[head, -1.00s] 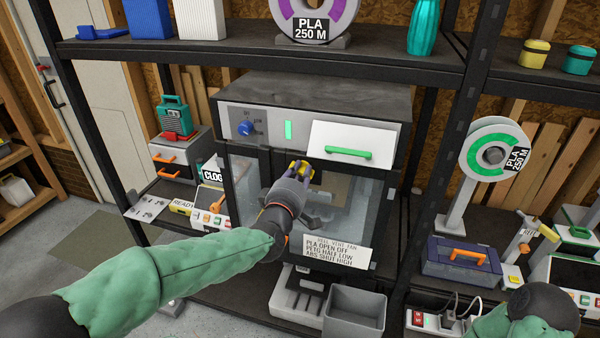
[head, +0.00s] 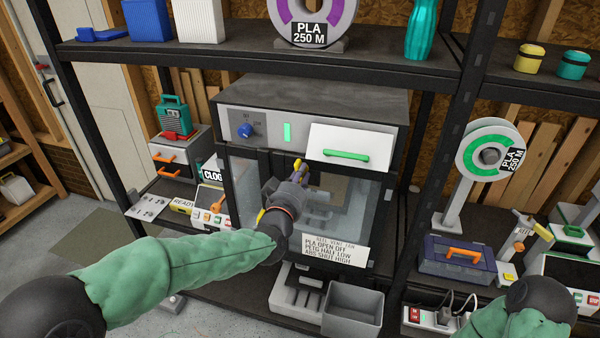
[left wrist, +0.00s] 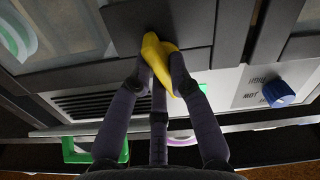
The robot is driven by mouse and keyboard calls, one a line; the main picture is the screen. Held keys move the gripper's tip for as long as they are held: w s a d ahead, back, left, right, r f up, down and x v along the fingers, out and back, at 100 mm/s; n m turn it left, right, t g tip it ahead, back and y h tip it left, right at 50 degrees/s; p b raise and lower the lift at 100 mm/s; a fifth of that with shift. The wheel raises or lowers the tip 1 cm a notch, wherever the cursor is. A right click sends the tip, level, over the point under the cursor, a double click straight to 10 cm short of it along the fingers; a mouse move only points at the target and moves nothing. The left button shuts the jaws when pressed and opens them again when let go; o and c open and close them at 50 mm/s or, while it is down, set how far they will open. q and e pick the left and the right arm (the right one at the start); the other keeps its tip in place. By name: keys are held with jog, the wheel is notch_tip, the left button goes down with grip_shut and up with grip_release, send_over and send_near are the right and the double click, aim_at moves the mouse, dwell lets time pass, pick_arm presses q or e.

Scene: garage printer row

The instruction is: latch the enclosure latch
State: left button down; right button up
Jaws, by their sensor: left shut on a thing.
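The enclosure (head: 322,245) is a dark-framed printer box with a clear front, below a grey panel with a blue knob (head: 245,130) and a white drawer front with a green handle (head: 346,155). The enclosure latch is a yellow lever (head: 297,165) at the top of the front; it also shows in the left wrist view (left wrist: 157,62) on a dark plate. My left gripper (left wrist: 165,75) has its dark fingers closed around the yellow lever; it also shows in the head view (head: 294,178), partly covering the latch. My right gripper is out of view; only part of my right arm shows at lower right.
A white label card (head: 322,248) sits low on the enclosure front. A grey bin (head: 352,312) stands below. A spool stand (head: 455,205) and a blue toolbox (head: 457,262) are at right. A black shelf (head: 270,58) runs above.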

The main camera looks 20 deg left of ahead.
pick_arm(q)
jog(key=shift+f+m+p, duration=0.1)
jog(key=shift+m+p, duration=0.35)
jog(key=shift+m, duration=1.25)
jog(key=c, duration=1.1)
grip_release()
jog(key=shift+c, duration=0.2)
jog(key=s, duration=1.2)
jog(key=shift+a, duration=0.2)
